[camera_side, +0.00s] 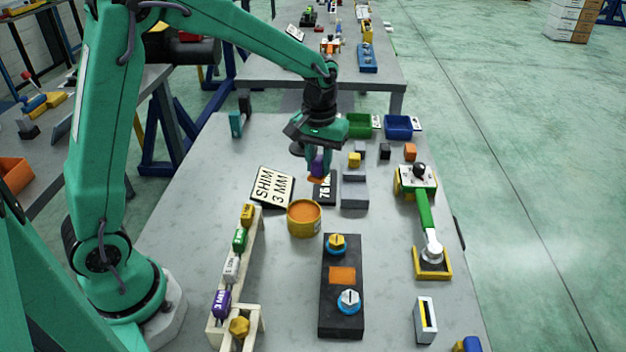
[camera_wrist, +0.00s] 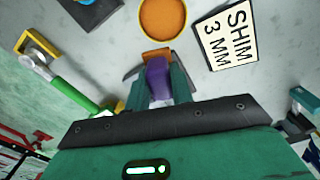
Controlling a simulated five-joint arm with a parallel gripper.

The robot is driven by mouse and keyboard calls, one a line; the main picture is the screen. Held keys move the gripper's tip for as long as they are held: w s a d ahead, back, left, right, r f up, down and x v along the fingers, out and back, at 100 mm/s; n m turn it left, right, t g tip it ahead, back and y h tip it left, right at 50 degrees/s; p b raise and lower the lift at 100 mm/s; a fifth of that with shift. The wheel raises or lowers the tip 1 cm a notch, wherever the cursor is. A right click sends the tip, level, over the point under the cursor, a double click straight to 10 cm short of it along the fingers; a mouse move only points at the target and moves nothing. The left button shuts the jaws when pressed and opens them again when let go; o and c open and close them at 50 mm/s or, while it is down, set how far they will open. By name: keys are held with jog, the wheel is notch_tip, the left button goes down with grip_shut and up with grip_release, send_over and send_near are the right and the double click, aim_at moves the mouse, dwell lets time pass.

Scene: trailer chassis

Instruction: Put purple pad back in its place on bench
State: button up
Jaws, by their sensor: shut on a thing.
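My gripper (camera_side: 318,168) is shut on a purple pad (camera_side: 318,163) over the far middle of the bench (camera_side: 400,290). In the wrist view the purple pad (camera_wrist: 157,80) sits between the two green fingers of my gripper (camera_wrist: 160,88). An orange patch (camera_wrist: 156,57) shows just beyond it; whether they touch I cannot tell. Another purple piece (camera_side: 221,303), marked 3 MM, sits at the near end of a pale wooden rack (camera_side: 257,245), in line with white, green and yellow pieces.
A SHIM 3 MM sign (camera_side: 271,187) and an orange-filled yellow tub (camera_side: 304,218) lie near my gripper. Grey blocks (camera_side: 354,190) stand close on its right. A black base with knobs (camera_side: 342,310) is nearer. A green-handled clamp (camera_side: 424,215) stands at right.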

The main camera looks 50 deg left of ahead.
jog(key=w+a+n, duration=0.1)
jog(key=a+n, duration=0.2)
jog(key=a, duration=1.2)
jog(key=shift+a+f+n, duration=0.15)
jog(key=shift+f+n, duration=0.05)
jog(key=shift+n, duration=0.2)
jog(key=a+f, duration=0.2)
jog(key=a, duration=0.2)
jog(key=a+f, duration=0.2)
jog(key=a, duration=0.1)
jog(key=a+f, duration=0.3)
jog(key=a, duration=0.1)
jog(key=shift+w+a, duration=0.1)
jog(key=shift+a, duration=0.2)
jog(key=shift+f, duration=2)
jog(key=shift+f, duration=0.2)
jog(key=o, duration=0.9)
jog(key=shift+o, duration=0.2)
jog(key=shift+r, duration=0.1)
